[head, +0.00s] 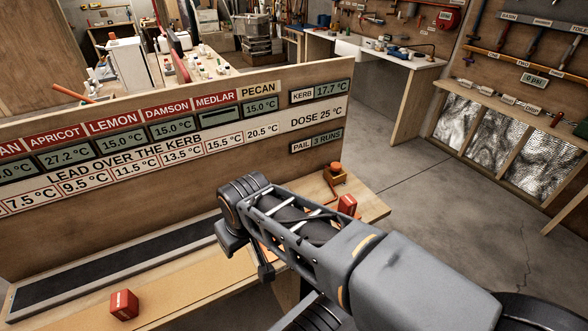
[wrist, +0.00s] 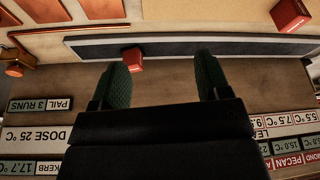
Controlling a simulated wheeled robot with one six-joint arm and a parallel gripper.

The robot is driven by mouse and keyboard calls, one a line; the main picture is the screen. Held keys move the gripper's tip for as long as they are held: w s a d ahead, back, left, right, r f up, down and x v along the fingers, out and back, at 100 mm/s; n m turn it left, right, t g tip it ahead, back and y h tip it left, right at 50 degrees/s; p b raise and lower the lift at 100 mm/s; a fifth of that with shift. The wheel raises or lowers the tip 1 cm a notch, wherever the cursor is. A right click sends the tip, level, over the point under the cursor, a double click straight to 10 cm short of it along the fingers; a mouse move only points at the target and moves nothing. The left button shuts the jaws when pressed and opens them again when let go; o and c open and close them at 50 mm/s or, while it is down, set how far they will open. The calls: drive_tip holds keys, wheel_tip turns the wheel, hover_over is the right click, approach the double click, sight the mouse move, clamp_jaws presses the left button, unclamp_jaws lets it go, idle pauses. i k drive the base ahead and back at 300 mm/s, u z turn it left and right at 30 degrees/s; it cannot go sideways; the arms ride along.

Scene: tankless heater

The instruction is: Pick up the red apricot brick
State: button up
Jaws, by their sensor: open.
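My gripper (wrist: 160,62) is open in the wrist view, with two green ribbed fingers spread apart and nothing between their tips that I can see held. Another red brick (head: 347,205) stands at the bench's right end. I cannot read which brick is apricot. My arm hides part of the bench.
A sign board (head: 160,150) stands upright along the back of the bench. A dark strip (head: 110,262) runs along its foot. An orange button (head: 335,170) is at the right end. The tan bench front between strip and labelled brick is clear.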

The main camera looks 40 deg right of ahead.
sight(347, 204)
drive_tip(key=k, duration=0.5)
drive_tip(key=z, duration=1.05)
drive_tip(key=i, duration=0.35)
drive_tip(key=z, duration=0.4)
drive_tip(key=k, duration=0.45)
drive_tip(key=u, duration=0.55)
drive_tip(key=i, duration=0.55)
drive_tip(key=z, duration=0.7)
